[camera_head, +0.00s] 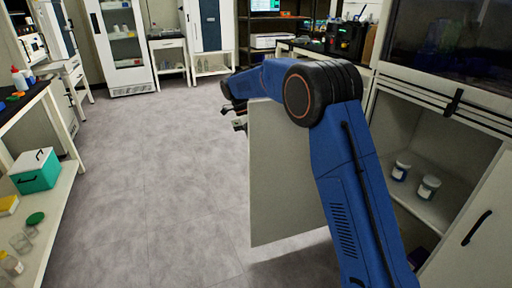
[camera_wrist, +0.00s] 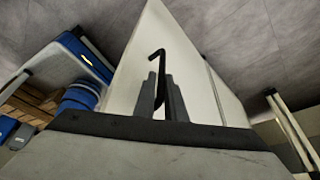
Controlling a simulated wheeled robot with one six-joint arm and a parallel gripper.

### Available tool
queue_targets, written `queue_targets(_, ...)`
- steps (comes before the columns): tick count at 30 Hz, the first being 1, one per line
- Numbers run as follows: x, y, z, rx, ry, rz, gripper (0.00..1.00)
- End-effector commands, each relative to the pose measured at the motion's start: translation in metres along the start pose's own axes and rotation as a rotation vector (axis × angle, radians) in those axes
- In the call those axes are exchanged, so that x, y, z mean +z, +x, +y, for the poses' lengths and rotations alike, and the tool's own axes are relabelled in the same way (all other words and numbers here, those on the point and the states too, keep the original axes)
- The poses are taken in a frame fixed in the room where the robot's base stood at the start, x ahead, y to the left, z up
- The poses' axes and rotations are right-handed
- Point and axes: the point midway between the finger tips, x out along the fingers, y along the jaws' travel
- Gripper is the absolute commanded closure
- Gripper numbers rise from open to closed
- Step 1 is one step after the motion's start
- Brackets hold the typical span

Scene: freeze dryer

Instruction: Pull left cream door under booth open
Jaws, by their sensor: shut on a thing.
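The left cream door (camera_head: 283,175) under the booth stands swung well open, out into the aisle. My gripper (camera_head: 240,122) is at the far edge of this door, mostly hidden behind my blue arm and the door panel. In the wrist view my gripper (camera_wrist: 163,100) has its two grey fingers closed around the black door handle (camera_wrist: 158,62). The door panel (camera_wrist: 205,85) also fills the middle of that view. The booth (camera_head: 445,95) stands above the open cupboard. The right cream door (camera_head: 475,240) has its own black handle.
Inside the cupboard, white jars (camera_head: 429,187) stand on a shelf. A side bench at the left holds a teal box (camera_head: 36,171) on its lower shelf. The grey floor (camera_head: 165,170) between is clear. A white cabinet (camera_head: 121,45) stands at the back.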

Motion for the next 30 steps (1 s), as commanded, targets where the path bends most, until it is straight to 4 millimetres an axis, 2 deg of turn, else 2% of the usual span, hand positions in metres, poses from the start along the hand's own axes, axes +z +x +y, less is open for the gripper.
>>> queue_targets(4,-0.003,0.0,-0.003,-0.001,0.003,0.004,1.0)
queue_targets(5,-0.003,0.0,-0.003,-0.001,0.003,0.004,0.83)
queue_targets(22,-0.001,-0.003,-0.002,-0.001,0.001,0.001,0.83)
queue_targets(26,-0.001,-0.015,-0.002,-0.003,0.001,-0.001,0.83)
queue_targets(30,0.0,-0.039,-0.002,-0.002,0.001,-0.001,0.83)
